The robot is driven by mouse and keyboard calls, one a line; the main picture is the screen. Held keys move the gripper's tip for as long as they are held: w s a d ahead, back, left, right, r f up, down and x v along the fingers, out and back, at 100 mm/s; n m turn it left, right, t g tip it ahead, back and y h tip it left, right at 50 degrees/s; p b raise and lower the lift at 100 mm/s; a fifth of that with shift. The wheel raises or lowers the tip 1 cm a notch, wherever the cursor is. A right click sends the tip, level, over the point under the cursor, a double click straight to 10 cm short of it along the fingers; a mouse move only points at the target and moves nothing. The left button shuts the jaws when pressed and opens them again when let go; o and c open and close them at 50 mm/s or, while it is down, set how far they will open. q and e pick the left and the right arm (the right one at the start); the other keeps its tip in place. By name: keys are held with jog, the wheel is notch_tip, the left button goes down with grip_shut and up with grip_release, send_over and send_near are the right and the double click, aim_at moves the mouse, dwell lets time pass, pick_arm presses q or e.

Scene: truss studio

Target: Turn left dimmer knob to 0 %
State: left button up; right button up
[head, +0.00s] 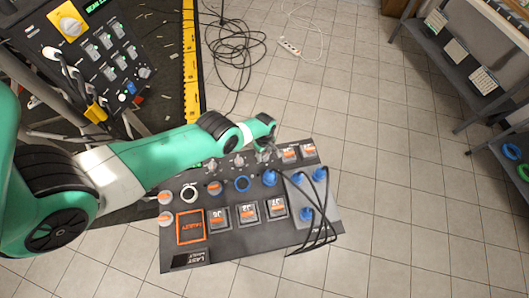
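A dark grey control panel (240,243) lies below the middle of the head view. Along its far edge is a row of small grey knobs, one at the left (210,166) and one further right (238,160). Their labels and settings are too small to read, so I cannot tell which is the left dimmer knob or where it points. My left arm reaches in from the left over the far edge of the panel. My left gripper (265,153) points down at the right end of the knob row. Its fingers are small and partly hidden by the wrist, and contact cannot be made out. My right gripper is out of view.
A second switch panel (95,55) stands upper left. Black cable (235,45) lies on the floor.

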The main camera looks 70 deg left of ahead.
aim_at(265, 154)
pick_arm(q)
jog(key=shift+o, duration=1.2)
jog(key=shift+r, duration=0.1)
notch_tip(265, 154, up, 11)
jog(key=p, duration=1.1)
jog(key=shift+r, duration=0.2)
